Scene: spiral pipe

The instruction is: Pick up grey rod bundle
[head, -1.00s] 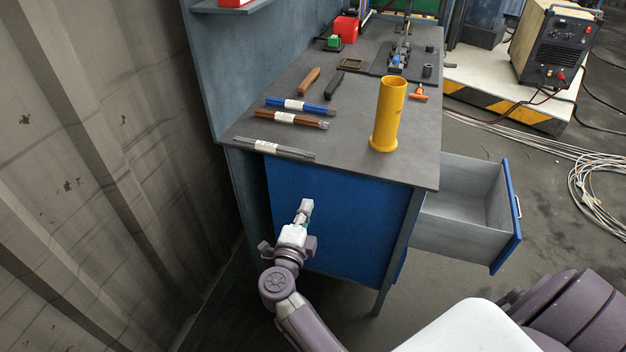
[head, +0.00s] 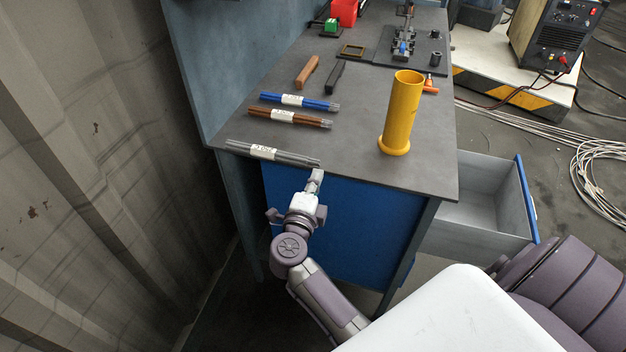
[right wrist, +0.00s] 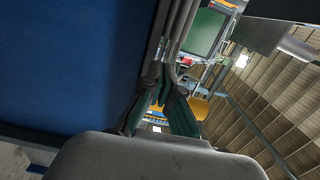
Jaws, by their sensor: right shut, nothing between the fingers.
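The grey rod bundle (head: 285,157) lies on the near left edge of the dark worktop in the head view, with a white label around its middle. My right gripper (head: 316,176) is shut and empty. In the head view its tip appears just below the right end of the grey bundle, in front of the table's near edge; I cannot tell whether they touch. The right gripper's fingers (right wrist: 162,100) show in the right wrist view beside the blue panel (right wrist: 65,65). I cannot clearly make out the bundle there. My left gripper is not in view.
A brown rod bundle (head: 290,118) and a blue rod bundle (head: 315,104) lie behind the grey one. A yellow tube (head: 402,115) stands upright to the right. An open drawer (head: 485,210) sticks out at the right. A corrugated wall (head: 90,180) is at the left.

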